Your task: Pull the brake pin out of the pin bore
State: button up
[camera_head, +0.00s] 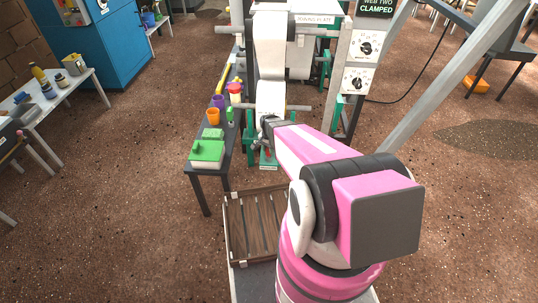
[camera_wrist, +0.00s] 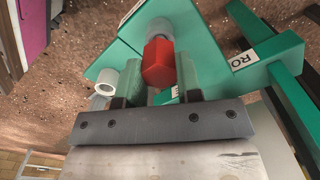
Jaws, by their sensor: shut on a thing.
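In the wrist view a red hexagonal pin head (camera_wrist: 158,62), which I take for the brake pin, lies between the two fingers of my gripper (camera_wrist: 161,84). My gripper is shut on it. A pale round collar (camera_wrist: 159,28) sits just behind the red head on a green bracket (camera_wrist: 190,35); the pin's shaft and the bore are hidden. In the head view my gripper (camera_head: 266,124) is in front of the machine, below the white paper roll, mostly covered by my pink arm. The green bracket also shows low in the head view (camera_head: 267,165).
A dark bench (camera_head: 200,179) with a green box (camera_head: 207,151) and several coloured cups stands left of my arm. A dial panel (camera_head: 362,62) is at right. A green beam (camera_wrist: 262,62) is close by on the right.

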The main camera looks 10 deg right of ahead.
jog(key=shift+r, duration=1.75)
jog(key=shift+r, duration=1.4)
